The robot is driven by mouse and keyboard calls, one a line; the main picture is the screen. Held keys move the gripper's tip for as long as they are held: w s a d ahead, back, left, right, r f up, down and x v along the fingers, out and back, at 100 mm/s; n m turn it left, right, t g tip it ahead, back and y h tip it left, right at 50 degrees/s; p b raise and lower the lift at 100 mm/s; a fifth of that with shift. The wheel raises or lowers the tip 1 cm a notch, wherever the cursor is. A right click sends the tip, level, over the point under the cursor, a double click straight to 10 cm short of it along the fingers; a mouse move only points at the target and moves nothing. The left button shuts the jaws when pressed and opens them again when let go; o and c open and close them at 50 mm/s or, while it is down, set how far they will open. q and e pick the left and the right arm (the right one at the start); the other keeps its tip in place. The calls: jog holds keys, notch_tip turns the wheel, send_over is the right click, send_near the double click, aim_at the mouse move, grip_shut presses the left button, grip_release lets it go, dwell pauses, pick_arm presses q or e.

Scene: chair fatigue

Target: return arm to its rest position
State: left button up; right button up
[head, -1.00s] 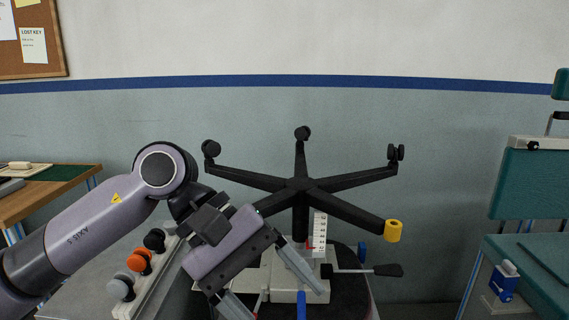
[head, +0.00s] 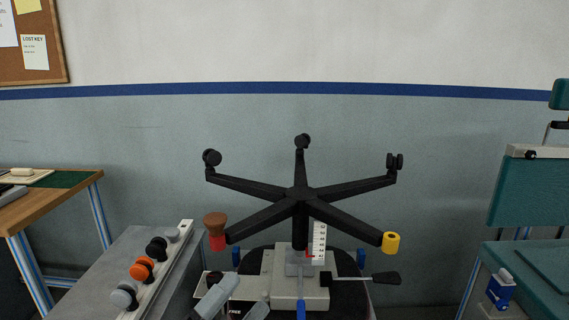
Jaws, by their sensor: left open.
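My left gripper (head: 236,305) shows only as two grey fingertips at the bottom edge, left of centre. They are spread apart with nothing seen between them. Its arm and wrist are out of view. The upturned black chair base (head: 299,192) stands to the right of and above the fingertips. Three of its legs carry black casters at the back. Its front right leg ends in a yellow ring (head: 391,242). Its front left leg ends at a red and brown piece (head: 216,230). My right gripper is not in view.
A beige mechanism (head: 315,292) with a black lever (head: 385,278) sits under the chair base. A grey bench (head: 105,262) at left holds a rail with orange, black and grey casters. A wooden desk (head: 50,208) stands far left, a teal chair (head: 525,200) at right.

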pick_arm(q)
jog(key=s+a+f+n+y, duration=0.2)
jog(key=a+f+n+y, duration=0.25)
jog(key=f+n, duration=0.2)
jog(key=s+a+f+n+y, duration=0.1)
jog(key=a+f+n+y, duration=0.2)
jog(key=f+n+y, duration=0.4)
jog(key=s+a+f+n+g, duration=0.3)
jog(key=s+f+n, duration=0.1)
jog(key=s+f, duration=0.2)
jog(key=s+a+f+n+g+y+p, duration=0.1)
jog(key=s+a+f+n+g, duration=0.2)
jog(key=s+f, duration=0.4)
jog(key=shift+f+n+g, duration=0.35)
jog(key=shift+f+g, duration=0.25)
jog(key=shift+f, duration=0.25)
